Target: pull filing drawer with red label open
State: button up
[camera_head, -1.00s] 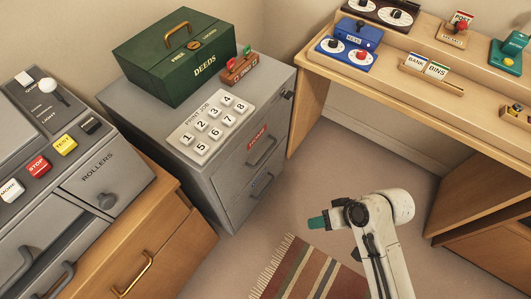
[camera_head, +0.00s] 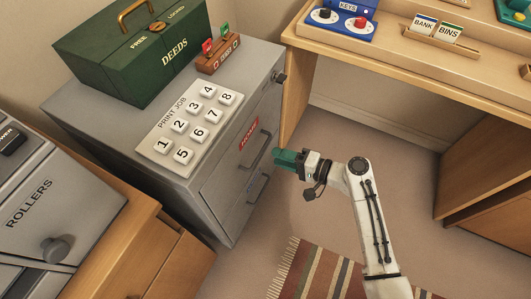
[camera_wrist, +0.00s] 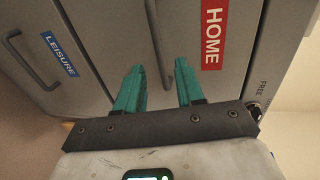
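The grey filing cabinet (camera_head: 215,205) has two drawers, both looking shut. The upper drawer carries the red label (camera_head: 249,133), which reads HOME in the wrist view (camera_wrist: 212,35). This drawer's dark bar handle (camera_wrist: 158,42) runs just ahead of my fingertips in the wrist view. The lower drawer has a blue LEISURE label (camera_wrist: 58,54) and its own handle (camera_wrist: 25,62). My gripper (camera_head: 279,158) has teal fingers and is in front of the upper drawer. In the wrist view my gripper (camera_wrist: 159,66) is open and empty, its fingers apart. I cannot tell whether it touches the handle.
A green deeds box (camera_head: 135,55), a wooden stand (camera_head: 219,55) with flags and a numbered print-job panel (camera_head: 190,128) sit on the cabinet. A desk (camera_head: 420,65) stands to the right, a roller machine (camera_head: 45,205) to the left. A striped rug (camera_head: 315,275) lies below.

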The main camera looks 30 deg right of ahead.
jog(key=shift+b+x, duration=0.3)
jog(key=shift+x, duration=2.45)
jog(key=shift+c, duration=0.2)
grip_shut()
